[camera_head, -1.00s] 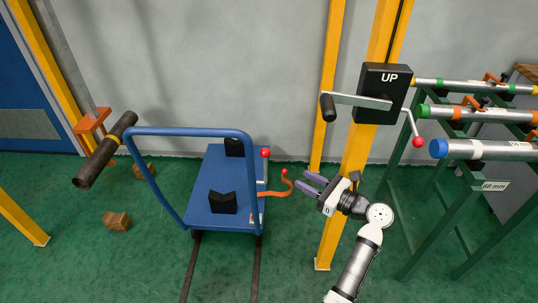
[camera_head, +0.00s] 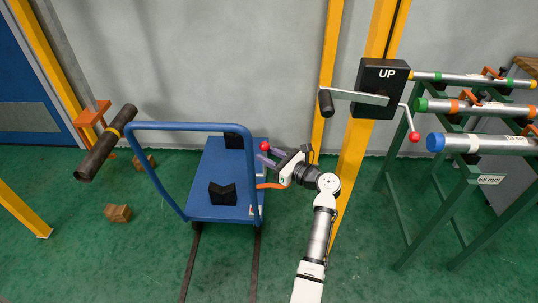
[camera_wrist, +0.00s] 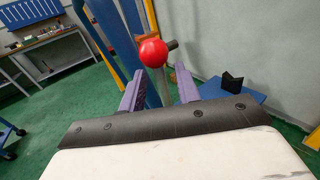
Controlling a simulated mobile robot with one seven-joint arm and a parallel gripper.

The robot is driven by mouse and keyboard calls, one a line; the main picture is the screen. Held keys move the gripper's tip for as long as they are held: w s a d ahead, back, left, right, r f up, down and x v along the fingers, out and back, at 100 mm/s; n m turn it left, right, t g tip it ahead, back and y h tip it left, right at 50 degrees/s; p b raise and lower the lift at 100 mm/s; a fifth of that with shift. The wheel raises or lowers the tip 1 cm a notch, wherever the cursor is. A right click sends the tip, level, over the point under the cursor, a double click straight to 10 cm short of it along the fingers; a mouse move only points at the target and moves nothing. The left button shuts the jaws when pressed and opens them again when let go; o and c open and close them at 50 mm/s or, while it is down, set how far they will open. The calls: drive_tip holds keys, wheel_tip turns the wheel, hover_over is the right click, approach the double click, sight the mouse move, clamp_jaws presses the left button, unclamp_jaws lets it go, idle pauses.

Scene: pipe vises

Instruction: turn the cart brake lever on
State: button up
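The blue cart (camera_head: 205,208) stands on floor rails. At its right side a red ball knob (camera_head: 264,146) sits at the fingertips of my gripper (camera_head: 266,154). An orange lever (camera_head: 270,186) shows below my gripper; its end is hidden behind the gripper. I cannot tell for certain which of the two is the brake lever. In the wrist view a red ball (camera_wrist: 152,53) appears between the two purple fingers of my gripper (camera_wrist: 160,85). The fingers are apart, with gaps on both sides of the ball. No contact is visible.
Black V-blocks (camera_head: 222,194) sit on the deck. A yellow post with the black "UP" crank box (camera_head: 382,88) and the pipe rack (camera_head: 470,175) stand right of my arm. A dark pipe (camera_head: 106,142) is at left.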

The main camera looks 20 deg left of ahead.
clamp_jaws()
